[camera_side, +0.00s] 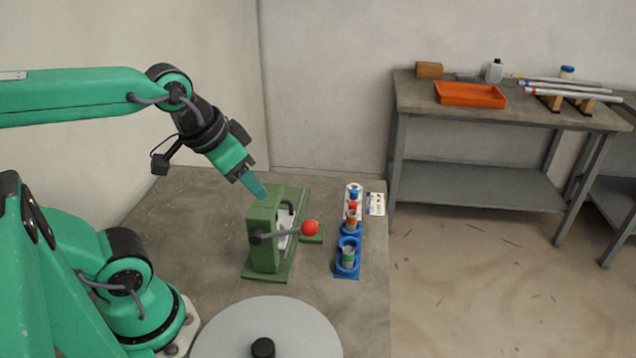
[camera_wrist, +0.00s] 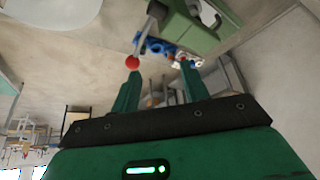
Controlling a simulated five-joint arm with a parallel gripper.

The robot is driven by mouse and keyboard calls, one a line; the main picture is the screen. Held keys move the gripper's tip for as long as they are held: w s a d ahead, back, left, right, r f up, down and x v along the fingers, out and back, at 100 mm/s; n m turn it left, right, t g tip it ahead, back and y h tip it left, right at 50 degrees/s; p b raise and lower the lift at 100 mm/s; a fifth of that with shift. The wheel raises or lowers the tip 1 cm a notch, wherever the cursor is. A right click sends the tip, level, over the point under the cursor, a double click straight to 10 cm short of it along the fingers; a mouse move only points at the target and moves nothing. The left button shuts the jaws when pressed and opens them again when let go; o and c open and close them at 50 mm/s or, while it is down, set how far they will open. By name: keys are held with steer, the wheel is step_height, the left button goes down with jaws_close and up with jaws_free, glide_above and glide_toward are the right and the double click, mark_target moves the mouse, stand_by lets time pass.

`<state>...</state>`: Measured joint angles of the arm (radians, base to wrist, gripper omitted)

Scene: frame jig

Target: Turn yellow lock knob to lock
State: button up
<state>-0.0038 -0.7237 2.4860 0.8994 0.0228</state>
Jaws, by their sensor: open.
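I cannot make out a yellow lock knob in either view. A green frame jig (camera_side: 264,235) stands on the bench, with a grey lever ending in a red ball (camera_side: 310,228). My gripper (camera_side: 262,194) points down and right, with its fingertips at the jig's top left edge; I cannot tell whether they touch it. In the wrist view my gripper (camera_wrist: 160,68) is open, with nothing seen held between its two fingers. The red ball (camera_wrist: 132,62) shows by the left fingertip, and the green jig (camera_wrist: 190,32) is beyond.
A blue holder (camera_side: 347,269) with small coloured parts stands right of the jig, near a white card (camera_side: 376,204). A round grey disc (camera_side: 268,330) lies in front. A side table (camera_side: 420,95) carries an orange tray (camera_side: 470,95) and rods. Bare bench lies left of the jig.

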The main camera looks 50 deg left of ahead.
steer(key=w+a+f+m+g, duration=0.1)
steer(key=w+a+f+m, duration=0.1)
steer(key=w, duration=0.4)
steer(key=w+a+f+m+g, duration=0.2)
steer(key=w+f+m, duration=0.1)
steer(key=w+f, duration=0.2)
steer(key=w+a+f+m+g, duration=0.2)
steer(key=w+f+m, duration=0.1)
steer(key=w+f, duration=0.3)
steer(key=shift+w+f+m, duration=0.3)
steer(key=shift+f, duration=0.15)
steer(key=shift+w+a+f, duration=0.15)
steer(key=shift+f, duration=0.15)
steer(key=shift+f, duration=0.1)
steer(key=shift+f, duration=3.8)
jaws_close()
